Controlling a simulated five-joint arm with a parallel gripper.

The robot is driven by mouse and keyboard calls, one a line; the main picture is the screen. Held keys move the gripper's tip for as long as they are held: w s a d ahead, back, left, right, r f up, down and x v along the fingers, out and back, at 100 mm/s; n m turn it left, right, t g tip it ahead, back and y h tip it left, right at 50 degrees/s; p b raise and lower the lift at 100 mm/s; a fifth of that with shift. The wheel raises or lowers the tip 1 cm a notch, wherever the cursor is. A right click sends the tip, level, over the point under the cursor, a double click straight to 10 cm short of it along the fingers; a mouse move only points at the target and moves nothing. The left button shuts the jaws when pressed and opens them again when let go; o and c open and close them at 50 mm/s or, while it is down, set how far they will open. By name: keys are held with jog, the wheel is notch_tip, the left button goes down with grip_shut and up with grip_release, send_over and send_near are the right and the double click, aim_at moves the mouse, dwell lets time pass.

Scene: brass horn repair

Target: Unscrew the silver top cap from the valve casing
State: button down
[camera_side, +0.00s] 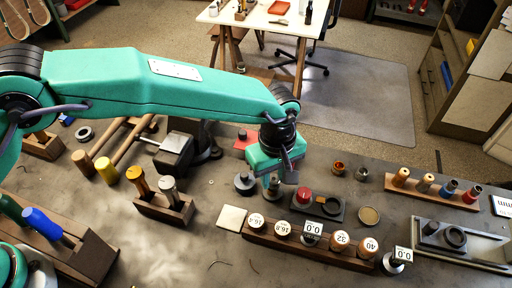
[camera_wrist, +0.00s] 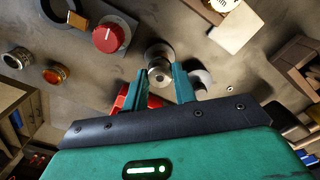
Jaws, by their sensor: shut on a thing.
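My gripper (camera_wrist: 158,78) is shut on the silver top cap (camera_wrist: 158,73), a small round piece held between its two fingertips in the wrist view. The valve casing (camera_wrist: 158,52) shows as a round silver rim just beyond the cap. In the side view my gripper (camera_side: 272,183) points down over the bench, and its body largely hides the cap and casing. I cannot tell whether the cap is still seated on the casing or raised from it.
Left of my gripper stands a dark round-based piece (camera_side: 245,184). To its right are a red knob (camera_side: 304,195) and a black tray with a ring (camera_side: 322,208). A wooden rack of numbered pieces (camera_side: 298,243) lies in front.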

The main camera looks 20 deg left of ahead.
jog(key=shift+n, duration=0.6)
jog(key=c, duration=0.9)
grip_release()
jog(key=shift+m, duration=2)
jog(key=shift+m, duration=2)
